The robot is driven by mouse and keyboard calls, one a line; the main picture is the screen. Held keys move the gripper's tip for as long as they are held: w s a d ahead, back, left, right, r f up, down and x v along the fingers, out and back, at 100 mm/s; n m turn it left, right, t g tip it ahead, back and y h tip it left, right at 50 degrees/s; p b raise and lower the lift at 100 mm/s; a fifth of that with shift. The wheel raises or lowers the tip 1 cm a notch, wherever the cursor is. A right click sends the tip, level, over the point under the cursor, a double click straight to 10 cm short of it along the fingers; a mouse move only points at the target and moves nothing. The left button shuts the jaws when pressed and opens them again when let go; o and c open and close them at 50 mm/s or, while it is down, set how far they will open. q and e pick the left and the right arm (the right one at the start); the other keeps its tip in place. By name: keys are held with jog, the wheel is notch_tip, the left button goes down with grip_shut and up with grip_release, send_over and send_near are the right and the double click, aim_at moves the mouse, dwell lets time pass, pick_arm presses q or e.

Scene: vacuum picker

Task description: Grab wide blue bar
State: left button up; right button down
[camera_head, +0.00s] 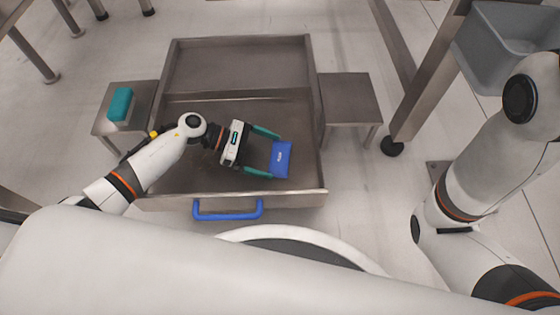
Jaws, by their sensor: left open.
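The wide blue bar (281,158) lies in the near part of the metal drawer-like tray, towards its right side, with a small pale marking on top. My left gripper (268,153) reaches in from the left with its teal fingers spread apart. The fingertips lie on either side of the bar's left part, one towards the far side and one towards the near side. I cannot tell whether they touch it. My right arm is at the right of the view, and its gripper does not show.
The metal tray (240,57) has raised walls, a divider across it and a blue handle (228,210) at its front. A teal block (121,104) rests on a side table at the left. A bare side table (350,97) stands at the right. A grey bin (495,40) is at upper right.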

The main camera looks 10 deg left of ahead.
pick_arm(q)
jog(key=shift+d, duration=0.2)
jog(key=c, duration=0.8)
